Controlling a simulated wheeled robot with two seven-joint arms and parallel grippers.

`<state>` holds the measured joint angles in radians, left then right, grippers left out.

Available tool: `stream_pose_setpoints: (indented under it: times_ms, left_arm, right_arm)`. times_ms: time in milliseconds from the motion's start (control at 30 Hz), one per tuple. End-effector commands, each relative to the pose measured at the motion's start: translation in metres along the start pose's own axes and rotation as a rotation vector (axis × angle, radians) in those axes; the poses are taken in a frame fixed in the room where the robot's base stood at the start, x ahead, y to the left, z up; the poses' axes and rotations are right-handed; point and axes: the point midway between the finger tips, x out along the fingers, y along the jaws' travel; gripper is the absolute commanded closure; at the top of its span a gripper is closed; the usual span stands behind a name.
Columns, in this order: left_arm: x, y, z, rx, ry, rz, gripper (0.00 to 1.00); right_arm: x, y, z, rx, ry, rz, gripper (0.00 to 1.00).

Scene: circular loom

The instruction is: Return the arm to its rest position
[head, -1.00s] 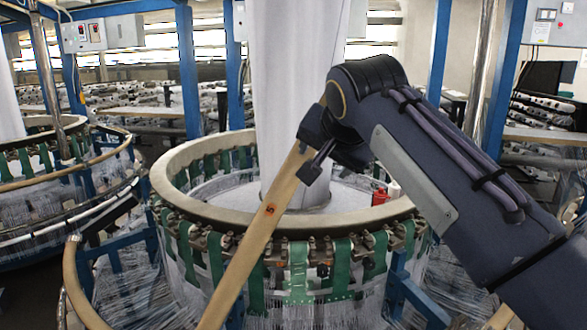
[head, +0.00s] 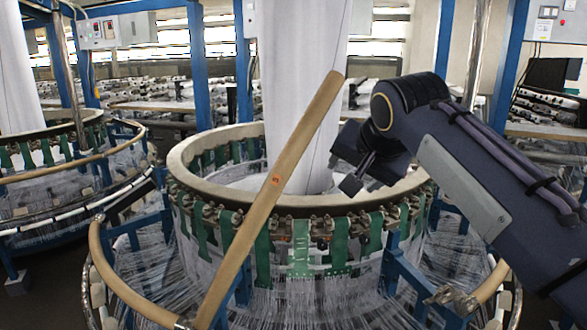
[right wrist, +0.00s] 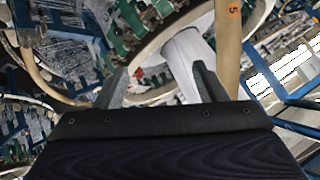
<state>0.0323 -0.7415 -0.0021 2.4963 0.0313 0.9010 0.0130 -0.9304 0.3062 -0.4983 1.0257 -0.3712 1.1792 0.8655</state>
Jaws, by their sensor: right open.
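My right arm comes in from the right in the head view. Its gripper (head: 357,172) is open and empty, held over the right part of the loom ring (head: 400,196), to the right of a wooden pole (head: 268,200) and apart from it. The pole, with a small reddish mark, stands tilted in front of the loom. In the right wrist view my right gripper (right wrist: 160,85) shows two spread fingers with nothing between them close up; the pole (right wrist: 229,45) is beyond the right finger. My left gripper is not in view.
A tall white fabric tube (head: 295,80) rises from the loom's middle. Green straps (head: 301,243) and fine threads hang around the ring. A curved wooden rail (head: 110,285) runs low in front. Another loom (head: 60,170) stands at left. Blue posts (head: 198,65) stand behind.

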Motion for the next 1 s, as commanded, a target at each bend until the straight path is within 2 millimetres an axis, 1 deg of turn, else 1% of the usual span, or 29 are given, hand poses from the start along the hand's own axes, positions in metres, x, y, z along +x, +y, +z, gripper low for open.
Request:
stream_pose_setpoints:
  times_ms: [33,67,167,267,367,400,467,500,567,600,667,700,767,800,900,1000]
  left_arm:
    - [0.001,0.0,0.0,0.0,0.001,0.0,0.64]
    - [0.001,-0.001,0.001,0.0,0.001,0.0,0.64]
    - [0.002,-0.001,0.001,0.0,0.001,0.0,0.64]
    - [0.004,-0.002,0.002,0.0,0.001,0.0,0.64]
    - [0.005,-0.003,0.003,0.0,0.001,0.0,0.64]
    - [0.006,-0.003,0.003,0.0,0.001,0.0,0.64]
    - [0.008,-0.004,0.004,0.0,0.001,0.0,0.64]
    - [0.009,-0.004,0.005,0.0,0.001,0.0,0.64]
    - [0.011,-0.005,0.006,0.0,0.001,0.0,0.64]
    - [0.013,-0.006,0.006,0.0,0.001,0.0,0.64]
    - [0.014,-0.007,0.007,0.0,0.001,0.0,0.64]
    - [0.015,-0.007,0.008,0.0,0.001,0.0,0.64]
    - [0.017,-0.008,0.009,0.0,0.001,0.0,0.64]
    - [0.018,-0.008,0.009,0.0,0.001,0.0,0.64]
    - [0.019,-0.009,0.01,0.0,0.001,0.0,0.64]
    - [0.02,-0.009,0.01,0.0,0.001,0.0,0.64]
  right_arm:
    - [0.002,0.012,0.001,0.004,-0.016,0.0,0.35]
    - [0.004,0.018,0.002,0.002,-0.026,0.002,0.35]
    - [0.01,0.045,0.007,-0.003,-0.065,0.002,0.35]
    - [0.015,0.078,0.017,-0.01,-0.115,0.0,0.35]
    - [0.017,0.116,0.035,-0.022,-0.168,-0.01,0.35]
    - [0.017,0.133,0.044,-0.027,-0.191,-0.018,0.35]
    - [0.015,0.16,0.063,-0.038,-0.224,-0.031,0.35]
    - [0.013,0.18,0.079,-0.049,-0.247,-0.042,0.35]
    - [0.008,0.209,0.11,-0.069,-0.279,-0.061,0.35]
    - [0.004,0.226,0.133,-0.085,-0.296,-0.074,0.35]
    - [-0.002,0.249,0.17,-0.112,-0.316,-0.088,0.35]
    - [-0.005,0.261,0.194,-0.13,-0.325,-0.096,0.35]
    - [-0.008,0.277,0.229,-0.156,-0.335,-0.099,0.35]
    - [-0.009,0.286,0.251,-0.172,-0.34,-0.099,0.35]
    - [-0.009,0.302,0.295,-0.204,-0.349,-0.091,0.35]
    - [-0.007,0.311,0.323,-0.225,-0.355,-0.083,0.35]
